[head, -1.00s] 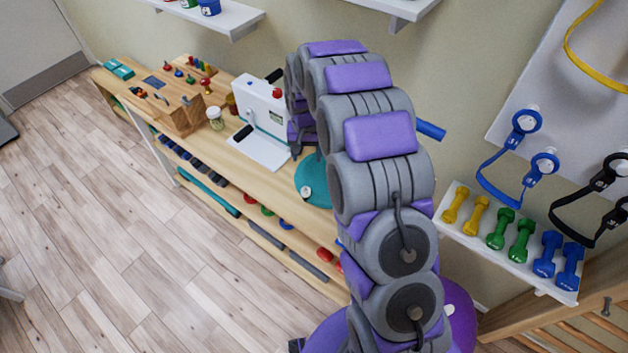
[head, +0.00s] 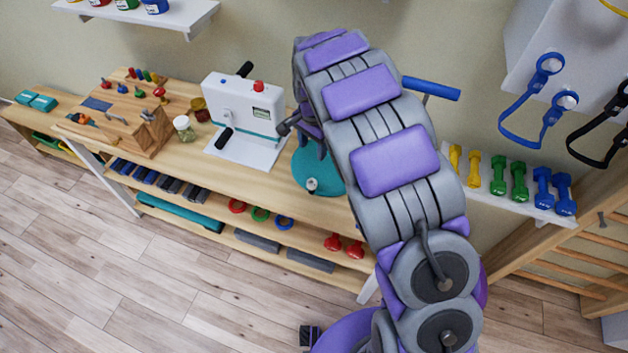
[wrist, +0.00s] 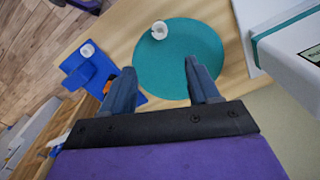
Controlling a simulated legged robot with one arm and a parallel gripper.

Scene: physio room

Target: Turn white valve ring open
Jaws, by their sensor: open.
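The white valve ring (wrist: 160,30) is a small, round, hollow fitting on a flat teal disc (wrist: 205,36). The disc lies on the wooden bench top. In the head view the ring (head: 312,184) shows near the front edge of the disc (head: 328,172), partly covered by my arm. My gripper (wrist: 159,66) is open and empty in the wrist view. The ring lies beyond the fingertips, roughly between them across the picture, and apart from them.
A white machine (head: 243,112) stands left of the disc, close to it. A blue object (wrist: 92,72) with another white round piece lies left of the disc in the wrist view. A jar (head: 184,129) and a wooden board (head: 140,128) stand further left. Dumbbells (head: 518,183) sit at right.

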